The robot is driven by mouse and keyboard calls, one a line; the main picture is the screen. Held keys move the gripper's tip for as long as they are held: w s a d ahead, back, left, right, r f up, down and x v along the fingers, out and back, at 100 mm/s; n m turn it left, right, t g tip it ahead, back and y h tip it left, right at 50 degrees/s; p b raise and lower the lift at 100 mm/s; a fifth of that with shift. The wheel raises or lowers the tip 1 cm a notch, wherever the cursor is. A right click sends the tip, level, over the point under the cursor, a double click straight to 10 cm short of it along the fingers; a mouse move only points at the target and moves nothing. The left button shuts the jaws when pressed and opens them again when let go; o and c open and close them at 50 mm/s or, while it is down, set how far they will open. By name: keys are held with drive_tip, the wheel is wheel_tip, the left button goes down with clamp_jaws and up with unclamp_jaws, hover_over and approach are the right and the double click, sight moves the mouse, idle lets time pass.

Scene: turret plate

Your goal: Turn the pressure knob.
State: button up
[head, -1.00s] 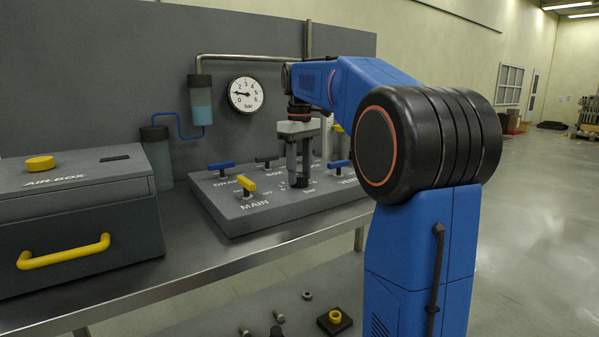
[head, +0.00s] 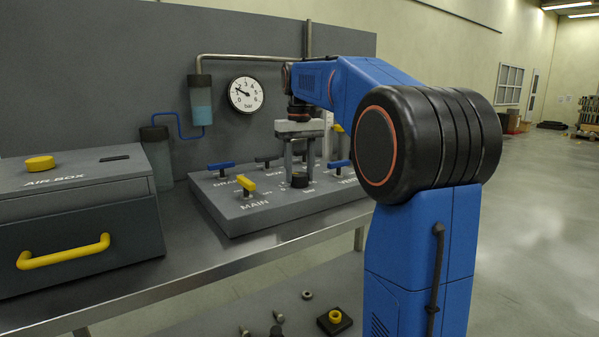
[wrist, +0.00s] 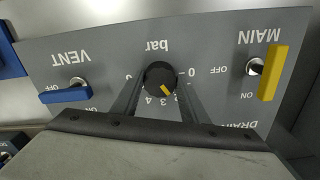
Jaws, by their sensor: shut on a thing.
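The pressure knob (wrist: 157,74) is round and black with a yellow mark, under the word "bar" on the grey turret plate (wrist: 110,52). In the wrist view its mark points to the lower right, near the 2 of the scale. My gripper (wrist: 160,82) is shut on the knob, one finger on each side. In the head view my gripper (head: 300,172) points straight down onto the dark knob (head: 300,181). The pressure gauge (head: 245,95) on the back panel has its needle pointing to the upper left, near 2.
The yellow MAIN handle (wrist: 272,72) and blue VENT handle (wrist: 66,95) stand on either side of the knob. Other handles, such as a blue one (head: 221,165), stand on the plate. The air box (head: 75,215) with its yellow handle is at the left.

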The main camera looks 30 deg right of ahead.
drive_tip(key=m, duration=0.5)
drive_tip(key=shift+m, duration=0.3)
idle(0.5)
drive_tip(key=o, duration=1.1)
drive_tip(key=shift+c, duration=0.2)
drive_tip(key=shift+r, duration=0.1)
